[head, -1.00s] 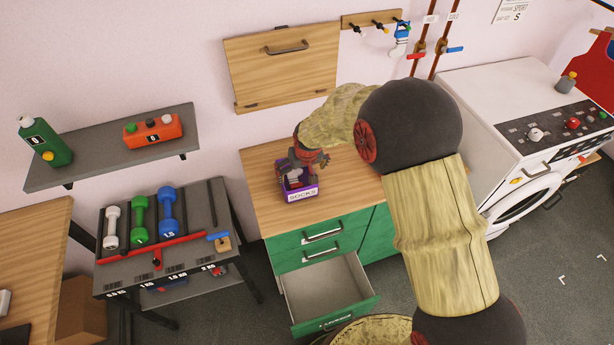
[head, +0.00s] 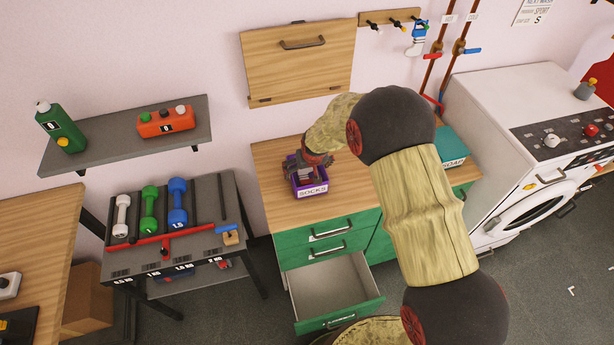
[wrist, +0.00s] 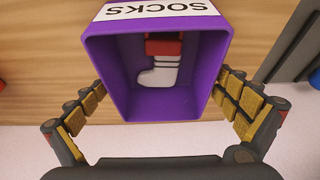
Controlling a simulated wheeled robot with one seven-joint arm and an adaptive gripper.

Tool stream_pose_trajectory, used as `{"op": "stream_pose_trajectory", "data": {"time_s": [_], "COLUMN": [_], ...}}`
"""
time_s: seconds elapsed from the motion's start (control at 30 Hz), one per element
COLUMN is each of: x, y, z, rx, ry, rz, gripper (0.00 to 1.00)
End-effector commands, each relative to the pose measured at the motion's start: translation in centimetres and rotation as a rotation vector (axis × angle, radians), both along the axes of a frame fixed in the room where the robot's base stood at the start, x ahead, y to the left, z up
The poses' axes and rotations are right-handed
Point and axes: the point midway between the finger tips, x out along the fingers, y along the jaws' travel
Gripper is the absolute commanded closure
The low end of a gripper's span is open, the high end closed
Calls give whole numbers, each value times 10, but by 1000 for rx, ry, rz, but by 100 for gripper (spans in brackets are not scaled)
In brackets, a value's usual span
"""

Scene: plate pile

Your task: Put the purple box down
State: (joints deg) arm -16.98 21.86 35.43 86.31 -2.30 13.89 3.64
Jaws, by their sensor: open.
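The purple box (head: 311,190), labelled SOCKS, stands on the wooden counter top (head: 350,187), near its left part. In the wrist view the purple box (wrist: 207,75) shows its open top, with a white and red sock (wrist: 158,76) inside. My gripper (head: 303,163) is over the box. In the wrist view my gripper (wrist: 160,105) is open, with one finger on each side of the box.
A teal SOAP box (head: 453,150) stands on the counter's right end. Below the counter an open drawer (head: 333,287) sticks out. A dumbbell rack (head: 180,235) stands to the left, and a washing machine (head: 540,165) to the right. Bare counter lies right of the purple box.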

Motion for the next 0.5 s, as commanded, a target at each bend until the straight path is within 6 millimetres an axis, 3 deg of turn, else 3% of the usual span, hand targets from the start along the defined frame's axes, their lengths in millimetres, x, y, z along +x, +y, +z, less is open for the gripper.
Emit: {"op": "stream_pose_trajectory", "data": {"time_s": [0.07,0.5], "x": [0,0], "y": [0,0], "z": [0,0], "rx": [0,0], "ry": [0,1], "rz": [0,0], "gripper": [0,25]}}
